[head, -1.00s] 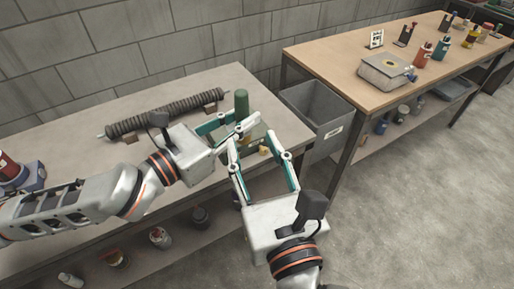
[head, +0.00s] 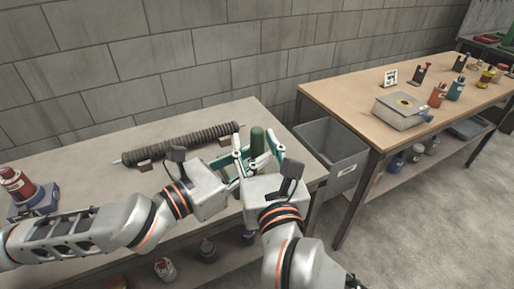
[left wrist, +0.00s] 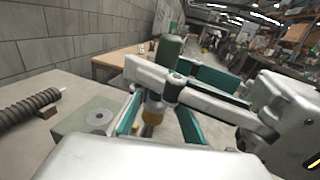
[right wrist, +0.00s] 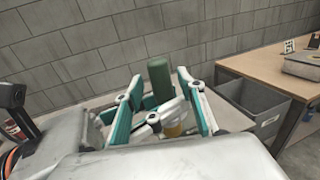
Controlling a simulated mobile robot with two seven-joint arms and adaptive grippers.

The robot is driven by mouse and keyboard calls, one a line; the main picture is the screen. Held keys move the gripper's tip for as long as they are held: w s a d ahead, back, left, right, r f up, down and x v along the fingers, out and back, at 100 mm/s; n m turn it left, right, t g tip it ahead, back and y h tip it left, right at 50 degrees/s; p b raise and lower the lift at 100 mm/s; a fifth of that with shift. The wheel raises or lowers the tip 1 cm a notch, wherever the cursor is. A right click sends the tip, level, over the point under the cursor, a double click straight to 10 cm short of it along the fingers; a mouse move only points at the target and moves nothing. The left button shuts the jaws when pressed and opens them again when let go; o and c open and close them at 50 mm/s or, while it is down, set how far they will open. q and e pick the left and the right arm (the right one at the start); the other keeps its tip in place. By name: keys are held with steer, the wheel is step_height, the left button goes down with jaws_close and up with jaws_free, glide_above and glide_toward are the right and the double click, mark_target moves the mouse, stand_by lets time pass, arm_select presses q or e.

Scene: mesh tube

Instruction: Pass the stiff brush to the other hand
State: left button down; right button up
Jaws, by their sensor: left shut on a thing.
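The stiff brush stands nearly upright between my two grippers. Its thick green handle (head: 257,141) is on top and also shows in the left wrist view (left wrist: 171,52) and right wrist view (right wrist: 160,80). A grey collar and amber bristles (left wrist: 152,116) are below it, partly hidden by fingers. My left gripper (head: 240,158) is shut on the brush around its middle. My right gripper (right wrist: 163,105) is open, its two fingers spread on either side of the brush. I cannot tell whether they touch it.
A dark ribbed tube (head: 180,143) lies on supports at the back of the grey bench (head: 95,165). A grey block with a round hole (left wrist: 92,122) is beside the left gripper. A grey bin (head: 330,150) stands between this bench and a wooden table (head: 345,100) with bottles.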

steer(key=shift+c, duration=0.4)
jaws_close()
arm_select(q)
steer(key=c, duration=1.8)
jaws_free()
arm_select(e)
steer(key=shift+s, duration=0.1)
